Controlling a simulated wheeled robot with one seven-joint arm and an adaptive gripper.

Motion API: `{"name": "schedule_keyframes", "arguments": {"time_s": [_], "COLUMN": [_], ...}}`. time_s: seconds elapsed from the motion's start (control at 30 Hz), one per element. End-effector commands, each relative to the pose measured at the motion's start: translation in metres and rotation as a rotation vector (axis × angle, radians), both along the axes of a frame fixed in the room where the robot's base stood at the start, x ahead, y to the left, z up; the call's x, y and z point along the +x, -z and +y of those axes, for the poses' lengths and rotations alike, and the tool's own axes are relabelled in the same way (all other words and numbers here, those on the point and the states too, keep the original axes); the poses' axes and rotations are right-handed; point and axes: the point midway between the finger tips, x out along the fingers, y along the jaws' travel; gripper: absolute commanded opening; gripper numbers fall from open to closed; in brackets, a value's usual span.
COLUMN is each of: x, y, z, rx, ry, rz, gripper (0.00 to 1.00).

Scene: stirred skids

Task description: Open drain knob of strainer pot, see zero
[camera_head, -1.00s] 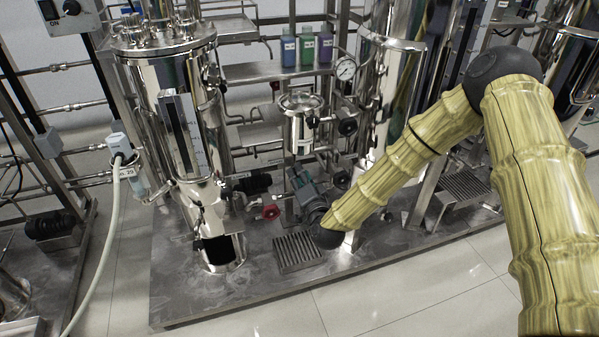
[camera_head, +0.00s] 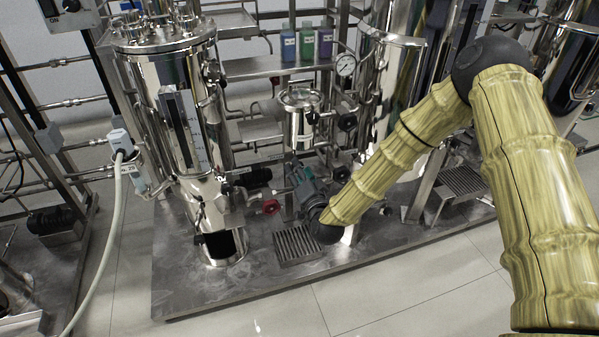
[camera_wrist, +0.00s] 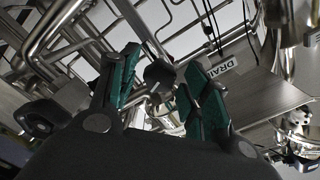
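The strainer pot (camera_head: 301,118) is a small shiny steel pot with an open, wide rim, standing in the middle of the rig in the head view. My gripper (camera_head: 298,168) is below it, with its teal fingers pointing up. In the wrist view my gripper (camera_wrist: 162,68) is open. A black drain knob (camera_wrist: 159,75) shows between its two fingers, seemingly a little beyond the tips; I see no clear contact. In the head view I cannot make out this knob.
A large steel tank (camera_head: 180,110) with a level scale stands left of the pot. A round dial gauge (camera_head: 345,64) is at upper right; its reading is too small. A red knob (camera_head: 270,206) is left of my gripper. Pipes crowd the wrist view.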

Motion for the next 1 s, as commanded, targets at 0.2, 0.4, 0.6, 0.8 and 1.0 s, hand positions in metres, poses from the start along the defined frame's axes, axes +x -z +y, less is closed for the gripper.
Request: {"name": "schedule_keyframes", "arguments": {"time_s": [0.2, 0.4, 0.6, 0.8, 1.0], "x": [0.001, -0.004, -0.030, -0.066, -0.095], "y": [-0.001, -0.001, -0.001, 0.000, 0.000], "z": [0.000, -0.002, -0.010, -0.022, -0.031], "rx": [0.001, 0.000, 0.001, 0.001, 0.001], "ry": [0.001, 0.001, 0.001, 0.001, 0.000], "rz": [-0.002, -0.001, 0.001, 0.001, 0.000], "gripper": [0.52, 0.52, 0.52, 0.52, 0.52]}}
